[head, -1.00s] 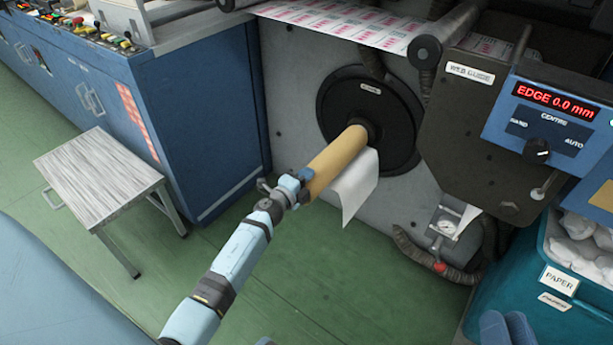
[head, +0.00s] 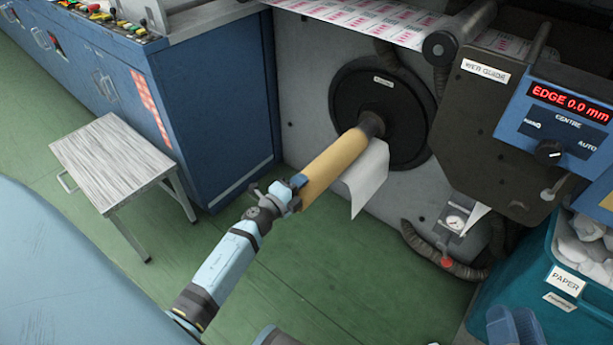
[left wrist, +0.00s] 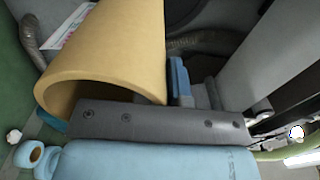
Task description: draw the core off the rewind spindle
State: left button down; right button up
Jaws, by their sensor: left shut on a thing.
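The tan cardboard core (head: 335,163) points out from the dark round flange (head: 383,112) of the rewind spindle (head: 371,124). Its far end is at the dark spindle stub; how much spindle is inside it is hidden. A white paper tail (head: 366,180) hangs beside the core. My left gripper (head: 298,188) is shut on the wall at the core's near end. In the left wrist view the core's open end (left wrist: 105,60) shows close up, with a blue finger against its side. A dark blue shape at the bottom right, possibly my right gripper (head: 515,325), is cut off; its jaws cannot be made out.
A small metal-topped table (head: 112,160) stands at the left beside the blue cabinet (head: 215,110). The web guide panel (head: 485,120) is right of the flange. A teal paper bin (head: 535,265) stands at the lower right. The green floor below the core is clear.

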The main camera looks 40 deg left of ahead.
pick_arm(q)
jog(key=s+a+b, duration=0.1)
jog(key=s, duration=1.8)
jog(key=shift+a+f, duration=0.2)
jog(key=shift+a, duration=0.05)
